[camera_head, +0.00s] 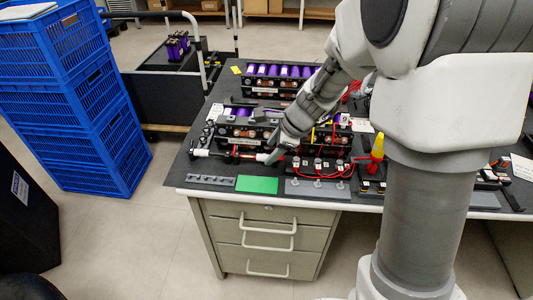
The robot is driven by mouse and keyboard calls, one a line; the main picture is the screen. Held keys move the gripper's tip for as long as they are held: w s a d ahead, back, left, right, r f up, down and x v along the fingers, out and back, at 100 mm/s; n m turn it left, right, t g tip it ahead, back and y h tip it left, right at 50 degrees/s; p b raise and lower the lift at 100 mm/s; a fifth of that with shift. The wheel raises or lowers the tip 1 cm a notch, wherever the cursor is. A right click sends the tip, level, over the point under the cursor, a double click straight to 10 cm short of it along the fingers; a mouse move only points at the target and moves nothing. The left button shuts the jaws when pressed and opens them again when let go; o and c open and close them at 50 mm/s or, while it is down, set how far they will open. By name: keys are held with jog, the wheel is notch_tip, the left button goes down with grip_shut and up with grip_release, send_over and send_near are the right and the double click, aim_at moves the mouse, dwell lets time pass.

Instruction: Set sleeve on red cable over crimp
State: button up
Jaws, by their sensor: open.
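My gripper (272,152) is at the end of my arm, pointing down over the front part of the dark workbench. It is open, just above or beside the right end of a pale rod-like part (250,155); I cannot tell whether they touch. A short red cable piece (235,151) shows to the left of the gripper, close to that part. More red cables (330,171) loop over a row of black blocks to the right of the gripper. The sleeve and the crimp are too small to tell apart at this size.
Black racks with purple cells (280,71) stand at the back of the bench (210,174). A green mat (257,185), a grey plate (316,188) and a grey strip (211,181) lie along the front edge. A yellow-and-red upright tool (376,153) stands at the right. Blue crates (75,90) stand on the floor at left.

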aim_at(266, 156)
jog(key=shift+b+x, duration=0.45)
jog(key=shift+x, duration=1.25)
grip_shut()
